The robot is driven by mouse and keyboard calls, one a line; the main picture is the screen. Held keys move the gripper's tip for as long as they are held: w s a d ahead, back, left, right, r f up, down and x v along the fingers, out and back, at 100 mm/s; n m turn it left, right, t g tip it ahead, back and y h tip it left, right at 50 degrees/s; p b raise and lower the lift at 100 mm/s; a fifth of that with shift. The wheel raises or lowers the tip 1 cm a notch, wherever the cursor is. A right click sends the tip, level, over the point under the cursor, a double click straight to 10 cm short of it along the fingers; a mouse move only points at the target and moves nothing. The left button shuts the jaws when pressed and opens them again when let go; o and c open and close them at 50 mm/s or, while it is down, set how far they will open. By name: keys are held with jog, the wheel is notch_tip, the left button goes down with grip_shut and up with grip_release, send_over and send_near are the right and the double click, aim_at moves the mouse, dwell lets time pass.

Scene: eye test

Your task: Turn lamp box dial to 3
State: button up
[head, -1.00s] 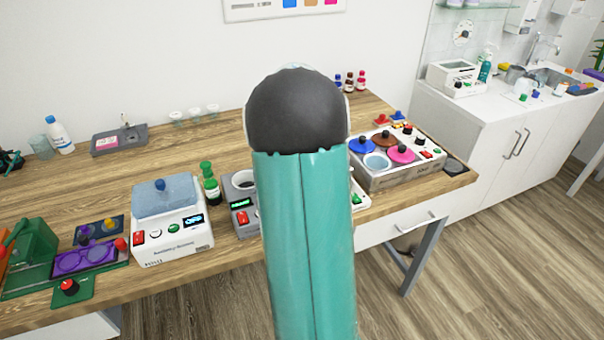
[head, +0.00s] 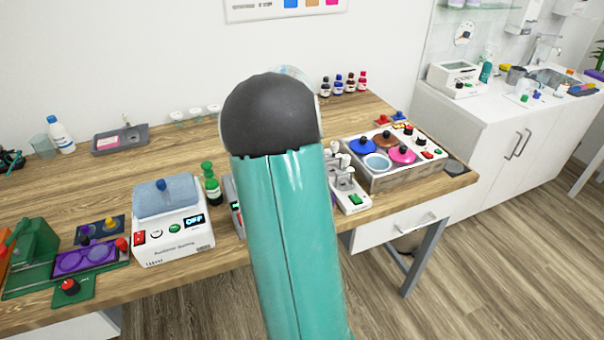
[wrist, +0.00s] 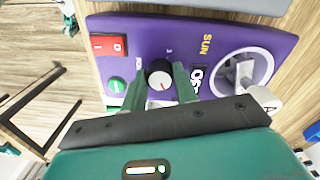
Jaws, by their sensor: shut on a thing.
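The lamp box (wrist: 140,30) is a purple panel in the wrist view, marked SUN. Its dial (wrist: 160,74) has a black rim and a white face with a short red mark. A numeral 1 shows just above it; the other numerals are hidden or too small to read. My gripper (wrist: 160,84) is shut on the dial, one green finger on each side. A dark display right of the dial is partly covered by the right finger. In the head view my arm hides my gripper, and I cannot make out the lamp box there.
The panel also has a red rocker switch (wrist: 109,45), a green button (wrist: 117,86) and a round white opening (wrist: 243,72).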

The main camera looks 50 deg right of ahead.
jog(key=shift+d+r+m, duration=0.1)
jog(key=shift+m, duration=0.4)
jog(key=o, duration=1)
jog(key=r, duration=1.3)
jog(key=shift+w+r, duration=0.25)
jog(key=shift+r, duration=0.1)
